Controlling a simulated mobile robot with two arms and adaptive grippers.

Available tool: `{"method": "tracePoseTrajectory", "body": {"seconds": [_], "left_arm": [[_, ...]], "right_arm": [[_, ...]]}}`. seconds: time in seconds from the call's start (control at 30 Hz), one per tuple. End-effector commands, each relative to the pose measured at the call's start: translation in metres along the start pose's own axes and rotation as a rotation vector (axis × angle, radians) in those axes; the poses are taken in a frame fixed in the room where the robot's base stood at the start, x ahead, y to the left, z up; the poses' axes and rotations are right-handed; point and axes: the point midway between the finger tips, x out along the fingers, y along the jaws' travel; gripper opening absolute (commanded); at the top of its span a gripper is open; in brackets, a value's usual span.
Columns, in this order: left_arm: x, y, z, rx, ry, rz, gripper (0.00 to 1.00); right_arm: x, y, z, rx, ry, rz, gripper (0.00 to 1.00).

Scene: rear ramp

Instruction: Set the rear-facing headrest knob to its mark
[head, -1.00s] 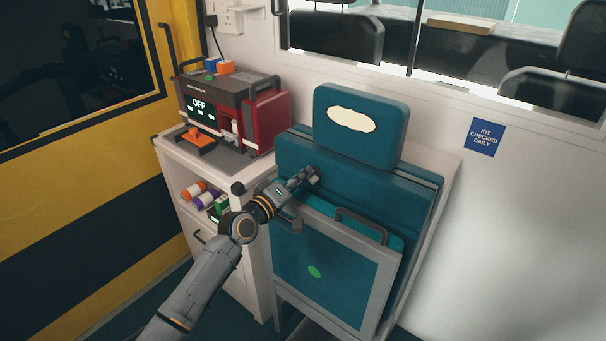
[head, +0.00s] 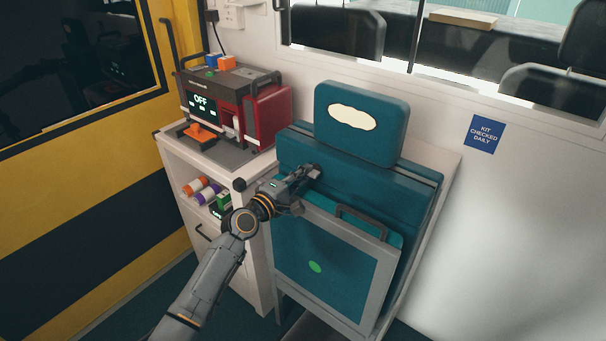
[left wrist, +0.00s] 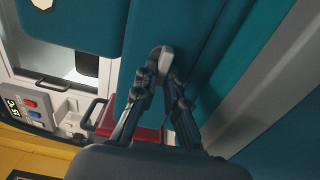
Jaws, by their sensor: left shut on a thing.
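The teal headrest (head: 372,112), with a pale oval patch, stands above the teal seat back (head: 345,172). My left gripper (head: 315,171) reaches the seat back's left part, below the headrest. In the left wrist view my left gripper (left wrist: 161,72) has its two fingertips closed on a small pale grey knob (left wrist: 163,54) against the teal surface. The fingers hide part of the knob, and the head view does not show it clearly. I cannot make out its mark. My right gripper is in neither view.
A folded seat panel with a grey frame (head: 372,300) and dark handle (head: 362,222) is just below my gripper. A white cabinet (head: 255,262) carrying a red and grey device (head: 268,115) reading OFF stands at the left.

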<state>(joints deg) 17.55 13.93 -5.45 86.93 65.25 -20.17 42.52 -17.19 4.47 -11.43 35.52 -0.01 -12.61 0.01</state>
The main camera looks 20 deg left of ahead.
Motion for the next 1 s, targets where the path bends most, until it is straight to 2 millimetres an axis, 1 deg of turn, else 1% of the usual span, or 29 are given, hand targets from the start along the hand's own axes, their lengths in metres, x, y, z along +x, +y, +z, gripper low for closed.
{"method": "tracePoseTrajectory", "body": {"seconds": [0.03, 0.33, 0.37, 0.4, 0.47, 0.7, 0.83, 0.93, 1.0], "left_arm": [[0.001, 0.006, -0.001, -0.004, 0.003, 0.011, 0.00], [0.001, 0.006, -0.001, -0.005, 0.003, 0.012, 0.00], [0.001, 0.006, -0.001, -0.005, 0.003, 0.012, 0.13], [0.001, 0.006, -0.001, -0.005, 0.003, 0.012, 0.21], [0.001, 0.006, -0.001, -0.005, 0.003, 0.012, 0.34], [0.001, 0.003, 0.000, -0.004, 0.001, 0.005, 0.34], [-0.002, 0.002, 0.000, -0.003, 0.001, 0.004, 0.34], [-0.011, 0.001, -0.001, -0.003, 0.001, 0.003, 0.34], [-0.022, 0.000, -0.001, -0.003, 0.001, 0.003, 0.34]], "right_arm": [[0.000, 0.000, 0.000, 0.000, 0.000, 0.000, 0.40], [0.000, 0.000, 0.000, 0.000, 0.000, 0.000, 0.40], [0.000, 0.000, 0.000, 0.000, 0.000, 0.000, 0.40], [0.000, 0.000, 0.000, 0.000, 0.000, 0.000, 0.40], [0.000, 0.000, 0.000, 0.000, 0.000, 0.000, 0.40], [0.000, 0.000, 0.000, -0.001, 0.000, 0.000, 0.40], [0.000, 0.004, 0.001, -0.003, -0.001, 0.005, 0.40], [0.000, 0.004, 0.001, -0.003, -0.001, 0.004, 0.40], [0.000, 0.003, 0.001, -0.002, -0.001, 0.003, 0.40]]}}
